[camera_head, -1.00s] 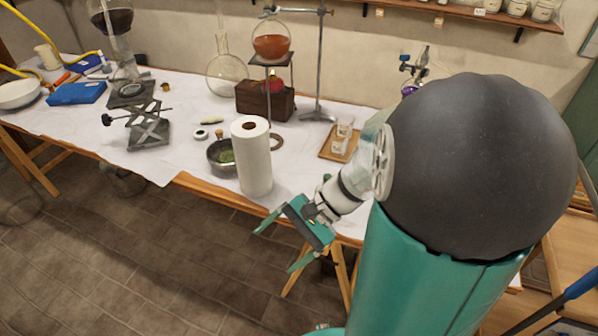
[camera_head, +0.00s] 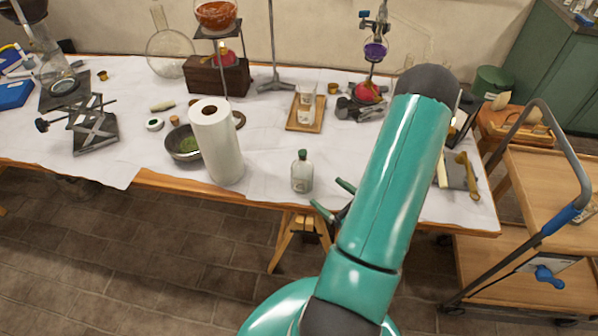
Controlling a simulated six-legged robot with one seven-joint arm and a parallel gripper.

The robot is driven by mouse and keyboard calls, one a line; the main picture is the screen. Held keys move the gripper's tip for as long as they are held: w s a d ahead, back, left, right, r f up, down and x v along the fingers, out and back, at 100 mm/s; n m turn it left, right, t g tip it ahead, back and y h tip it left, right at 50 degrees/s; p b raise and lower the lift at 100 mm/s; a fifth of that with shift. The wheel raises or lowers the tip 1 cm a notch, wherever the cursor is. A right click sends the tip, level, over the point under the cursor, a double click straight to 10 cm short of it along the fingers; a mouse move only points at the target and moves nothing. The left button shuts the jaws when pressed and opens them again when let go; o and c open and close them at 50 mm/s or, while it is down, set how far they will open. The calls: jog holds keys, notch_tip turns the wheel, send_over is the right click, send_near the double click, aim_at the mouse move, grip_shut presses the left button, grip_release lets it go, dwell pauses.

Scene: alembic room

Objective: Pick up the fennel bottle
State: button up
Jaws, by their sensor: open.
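A small clear bottle with a green cap (camera_head: 301,174) stands upright near the front edge of the white-covered table (camera_head: 262,183). A pale label shows on it, but I cannot read it, so I cannot tell whether it is the fennel bottle. My gripper (camera_head: 333,199) is just right of and in front of the bottle, at the table's front edge. Its green fingers are apart and empty, and the bottle is not between them. My own arm hides the rest of the gripper.
A paper towel roll (camera_head: 216,145) stands left of the bottle, beside a metal bowl (camera_head: 183,143). A wooden tray with glasses (camera_head: 293,125) lies behind it. A wooden cart (camera_head: 545,190) stands at the right. Cloth between bottle and tray is clear.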

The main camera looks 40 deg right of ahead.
aim_at(311, 181)
jog(key=w, duration=0.7)
jog(key=shift+w+a, duration=0.25)
jog(key=shift+w, duration=0.1)
jog(key=w, duration=0.5)
jog(key=shift+w+a+f, duration=0.15)
jog(key=shift+f, duration=0.05)
jog(key=c, duration=1.3)
jog(key=shift+c, duration=0.2)
jog(key=shift+r, duration=0.15)
